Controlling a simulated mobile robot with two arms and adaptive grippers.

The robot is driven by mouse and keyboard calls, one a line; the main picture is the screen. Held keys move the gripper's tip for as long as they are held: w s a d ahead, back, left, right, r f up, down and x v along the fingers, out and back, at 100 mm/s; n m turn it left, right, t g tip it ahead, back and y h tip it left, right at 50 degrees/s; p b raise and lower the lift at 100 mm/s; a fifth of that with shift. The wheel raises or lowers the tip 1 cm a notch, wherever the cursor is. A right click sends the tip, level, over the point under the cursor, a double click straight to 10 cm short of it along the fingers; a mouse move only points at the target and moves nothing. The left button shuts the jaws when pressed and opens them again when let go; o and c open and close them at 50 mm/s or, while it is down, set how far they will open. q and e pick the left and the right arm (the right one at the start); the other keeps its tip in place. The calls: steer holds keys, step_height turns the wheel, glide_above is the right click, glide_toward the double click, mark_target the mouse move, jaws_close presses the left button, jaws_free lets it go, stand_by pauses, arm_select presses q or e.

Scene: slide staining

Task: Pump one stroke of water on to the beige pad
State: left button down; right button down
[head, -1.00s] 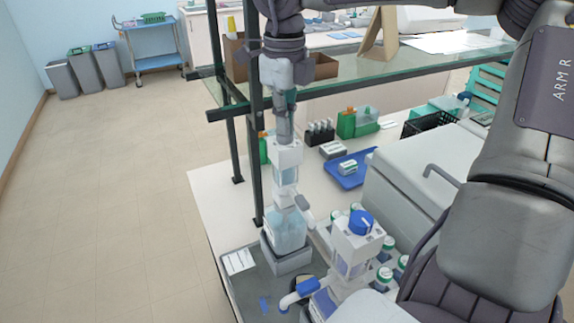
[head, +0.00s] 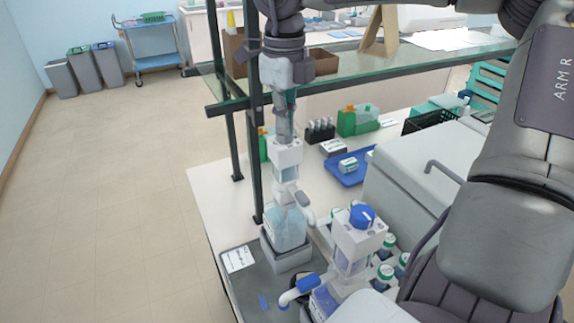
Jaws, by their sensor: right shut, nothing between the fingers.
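My right gripper (head: 284,128) points down from above with its fingers shut. It sits right over the white head of a pump dispenser (head: 288,155) and appears to touch its top; nothing is held. Under that head are a clear cylinder and a bottle of pale blue liquid (head: 286,228), standing in a grey holder (head: 286,260). A second dispenser (head: 352,238) with a blue knob stands to the right; a spout with a blue sleeve (head: 308,283) shows below it. I cannot tell the dispensers' contents. I cannot make out the beige pad. My left gripper is not in view.
A dark tray (head: 243,282) with a white label lies at the bench's front left. Several green-capped bottles (head: 385,272) stand around the second dispenser. A glass shelf (head: 400,66) on dark posts crosses behind my right gripper. A blue tray (head: 348,176) lies farther back.

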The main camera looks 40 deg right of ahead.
stand_by(0.4)
steer(key=shift+r+p, duration=1.05)
steer(key=shift+r, duration=0.45)
steer(key=shift+r, duration=0.1)
step_height(320, 180, up, 5)
steer(key=p, duration=0.3)
steer(key=shift+p, duration=0.3)
steer(key=shift+a+f, duration=0.1)
steer(key=shift+f, duration=0.1)
